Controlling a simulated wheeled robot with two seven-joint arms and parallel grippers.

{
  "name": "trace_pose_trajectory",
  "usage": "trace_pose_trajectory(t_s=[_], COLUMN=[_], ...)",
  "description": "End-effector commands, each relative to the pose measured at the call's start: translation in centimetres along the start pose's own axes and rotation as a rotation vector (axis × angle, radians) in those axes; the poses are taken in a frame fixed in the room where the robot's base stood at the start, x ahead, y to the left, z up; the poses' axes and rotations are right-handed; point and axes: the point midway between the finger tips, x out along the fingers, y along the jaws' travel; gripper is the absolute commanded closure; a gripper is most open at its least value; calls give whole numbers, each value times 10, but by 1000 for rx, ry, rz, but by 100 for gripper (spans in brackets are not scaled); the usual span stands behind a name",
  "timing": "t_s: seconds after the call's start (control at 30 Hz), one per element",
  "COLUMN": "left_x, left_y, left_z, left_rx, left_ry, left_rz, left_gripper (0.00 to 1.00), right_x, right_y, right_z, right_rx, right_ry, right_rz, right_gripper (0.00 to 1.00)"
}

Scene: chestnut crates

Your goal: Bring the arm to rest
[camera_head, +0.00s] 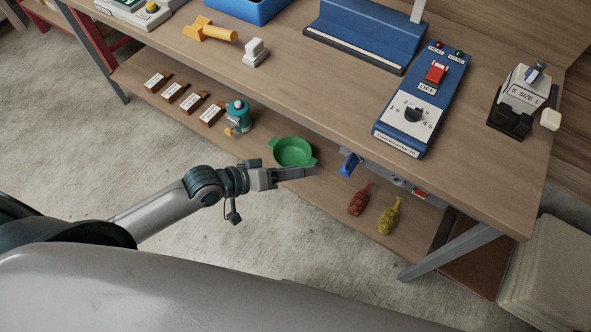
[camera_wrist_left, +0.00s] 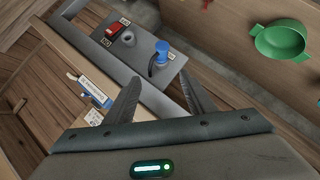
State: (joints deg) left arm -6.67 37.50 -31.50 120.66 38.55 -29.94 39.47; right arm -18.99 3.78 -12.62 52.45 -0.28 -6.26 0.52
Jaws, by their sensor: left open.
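My left gripper (camera_head: 290,174) is stretched out in front of the workbench, beside the green two-handled bowl (camera_head: 293,151) on the lower shelf. Its jaws are open and nothing shows between them. In the left wrist view the two dark fingers (camera_wrist_left: 159,80) stand apart. The green bowl (camera_wrist_left: 281,42) shows there at the upper right. My right gripper is not in view.
The bench top (camera_head: 330,95) carries a blue control box (camera_head: 420,105) with a dial and red switch, and a yellow tool (camera_head: 208,30). Under its front edge is a blue lever (camera_head: 349,164). Floor at left is clear.

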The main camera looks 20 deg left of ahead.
Motion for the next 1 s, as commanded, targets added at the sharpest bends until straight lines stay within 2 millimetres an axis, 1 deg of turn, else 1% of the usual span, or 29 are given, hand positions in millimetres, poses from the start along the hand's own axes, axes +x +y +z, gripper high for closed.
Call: trace_pose_trajectory(t_s=[0.53, 0.67, 0.77, 0.87, 0.97, 1.0], left_x=[0, 3, 10, 20, 32, 35], left_y=[0, -8, -26, -57, -100, -121], left_z=[0, 0, 2, 6, 18, 25], left_rx=[0, 4, 15, 37, 70, 87], left_ry=[0, 8, 24, 48, 72, 78], left_rz=[-1, -13, -44, -97, -175, -212], left_gripper=[50, 50, 50, 50, 50, 50], right_x=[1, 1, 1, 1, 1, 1], right_y=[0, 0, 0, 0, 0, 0], right_z=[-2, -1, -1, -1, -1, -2], right_rx=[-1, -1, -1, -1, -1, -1], right_ry=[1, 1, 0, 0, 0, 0], right_rz=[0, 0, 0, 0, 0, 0], right_gripper=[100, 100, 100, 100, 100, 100])
